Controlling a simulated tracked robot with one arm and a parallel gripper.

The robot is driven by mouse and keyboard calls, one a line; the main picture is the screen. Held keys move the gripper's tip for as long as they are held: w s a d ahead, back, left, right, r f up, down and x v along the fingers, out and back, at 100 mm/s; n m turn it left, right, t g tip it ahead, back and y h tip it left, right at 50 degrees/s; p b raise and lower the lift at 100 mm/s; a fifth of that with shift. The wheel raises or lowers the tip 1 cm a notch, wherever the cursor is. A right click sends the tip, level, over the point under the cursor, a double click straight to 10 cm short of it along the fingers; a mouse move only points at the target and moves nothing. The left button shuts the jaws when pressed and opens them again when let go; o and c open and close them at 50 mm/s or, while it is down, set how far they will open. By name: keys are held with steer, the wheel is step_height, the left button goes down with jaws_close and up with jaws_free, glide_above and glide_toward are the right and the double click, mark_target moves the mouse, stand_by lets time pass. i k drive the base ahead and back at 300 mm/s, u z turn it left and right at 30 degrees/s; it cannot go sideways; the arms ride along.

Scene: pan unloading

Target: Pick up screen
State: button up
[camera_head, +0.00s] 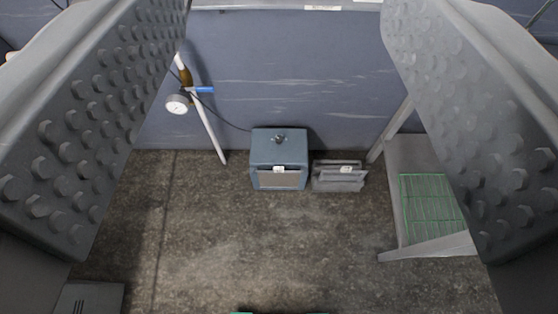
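A green wire-mesh grid (432,205), which looks like the screen, lies on a grey metal frame (408,160) at the right. Its right side is hidden behind the right finger of my gripper (284,100). The gripper is open wide, with its two studded grey pads at the left and right of the view. Nothing is between them at close range. The grid lies well beyond the gripper and is not touched by it.
A blue-grey box (279,152) stands on the floor by the blue wall, beside a small grey slatted item (338,178). A pipe with a gauge (177,104) leans at the left. A dark box (88,298) is at bottom left. The middle floor is clear.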

mark_target(277, 178)
steer(key=z, duration=0.05)
steer(key=k, duration=0.95)
steer(key=z, duration=0.6)
steer(key=i, duration=1.8)
steer(key=u, duration=0.25)
